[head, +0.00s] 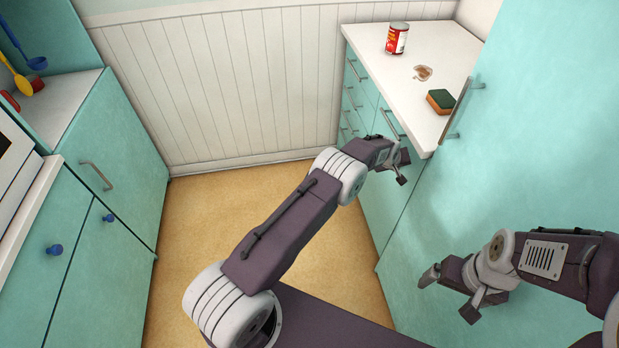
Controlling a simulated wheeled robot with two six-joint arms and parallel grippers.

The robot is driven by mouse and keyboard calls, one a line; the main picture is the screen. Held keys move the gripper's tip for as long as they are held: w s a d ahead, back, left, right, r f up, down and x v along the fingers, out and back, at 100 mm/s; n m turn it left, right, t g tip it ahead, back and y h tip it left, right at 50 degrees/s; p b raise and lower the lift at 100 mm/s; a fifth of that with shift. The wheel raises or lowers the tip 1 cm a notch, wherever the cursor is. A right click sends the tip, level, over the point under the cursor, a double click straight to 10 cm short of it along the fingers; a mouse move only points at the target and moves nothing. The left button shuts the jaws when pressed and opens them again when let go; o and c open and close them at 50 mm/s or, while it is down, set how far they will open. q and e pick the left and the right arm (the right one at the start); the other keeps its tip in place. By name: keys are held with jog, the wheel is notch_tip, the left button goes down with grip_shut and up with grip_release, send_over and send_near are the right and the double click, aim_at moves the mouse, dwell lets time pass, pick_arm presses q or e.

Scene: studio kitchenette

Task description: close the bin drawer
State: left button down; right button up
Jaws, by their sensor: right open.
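Teal drawer and cabinet fronts (369,89) run below the white counter at the right. The tall front (384,208) at the near end has a metal handle (390,124) near its top. It looks about flush with its neighbours, but my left arm covers part of it, and I cannot tell for certain that it is the bin drawer. My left gripper (392,172) is in front of this front, just below the handle; its jaw opening is unclear. My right gripper (449,294) is open and empty, in front of the tall teal panel at lower right.
The counter (427,52) holds a red can (397,38), a brownish spill (423,73) and a sponge (441,101). A tall teal door (530,130) with a long handle stands at right. Teal cabinets (110,165) line the left. The tan floor (205,210) between is clear.

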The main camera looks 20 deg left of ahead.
pick_arm(q)
jog(key=shift+w+d+r, duration=0.2)
jog(key=shift+d, duration=0.1)
pick_arm(e)
jog(key=shift+f, duration=0.1)
